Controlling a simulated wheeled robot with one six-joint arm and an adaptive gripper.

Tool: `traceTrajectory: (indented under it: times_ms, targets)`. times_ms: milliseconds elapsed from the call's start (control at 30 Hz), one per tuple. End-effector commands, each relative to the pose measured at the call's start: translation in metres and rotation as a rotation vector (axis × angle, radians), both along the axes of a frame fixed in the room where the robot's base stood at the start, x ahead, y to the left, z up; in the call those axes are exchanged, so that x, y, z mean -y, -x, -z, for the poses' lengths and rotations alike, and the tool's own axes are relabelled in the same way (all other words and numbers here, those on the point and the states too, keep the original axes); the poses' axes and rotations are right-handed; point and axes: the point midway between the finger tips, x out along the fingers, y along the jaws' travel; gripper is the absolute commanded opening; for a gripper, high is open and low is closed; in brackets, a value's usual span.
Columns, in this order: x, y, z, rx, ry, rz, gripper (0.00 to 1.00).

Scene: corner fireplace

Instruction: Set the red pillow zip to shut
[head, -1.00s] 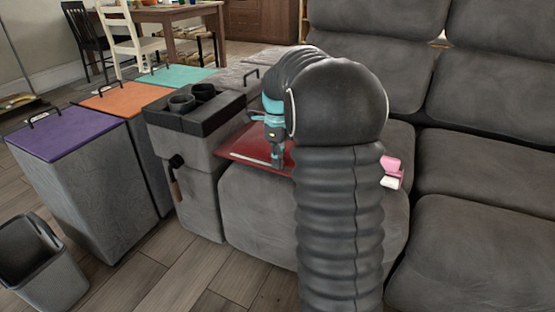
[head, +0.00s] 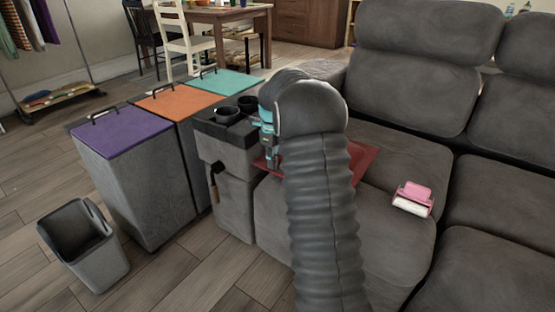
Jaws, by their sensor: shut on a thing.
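The red pillow (head: 361,156) lies flat on the grey sofa seat beside the armrest. My arm hides its middle, and its left corner shows beside the gripper. My gripper (head: 272,164) points down at the pillow's left part, with its fingers at the pillow's surface. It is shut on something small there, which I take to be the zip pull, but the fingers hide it. The zip line cannot be made out now, so I cannot tell how far the zip is shut.
A pink and white lint roller (head: 412,199) lies on the seat to the right. The armrest with cup holders (head: 237,112) stands close left of my gripper. Bins with purple (head: 122,132), orange (head: 171,101) and teal lids (head: 224,82) stand further left, with an open grey bin (head: 84,246) in front.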

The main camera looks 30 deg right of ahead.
Motion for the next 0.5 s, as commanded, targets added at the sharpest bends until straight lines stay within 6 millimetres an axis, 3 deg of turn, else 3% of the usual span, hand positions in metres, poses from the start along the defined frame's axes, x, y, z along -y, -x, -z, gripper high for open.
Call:
traceTrajectory:
  times_ms: [200,500]
  targets:
    - [-0.0081,-0.0108,-0.0011,0.003,0.001,0.003,0.00]
    - [-0.0049,-0.0110,0.0001,0.004,0.000,0.011,0.00]
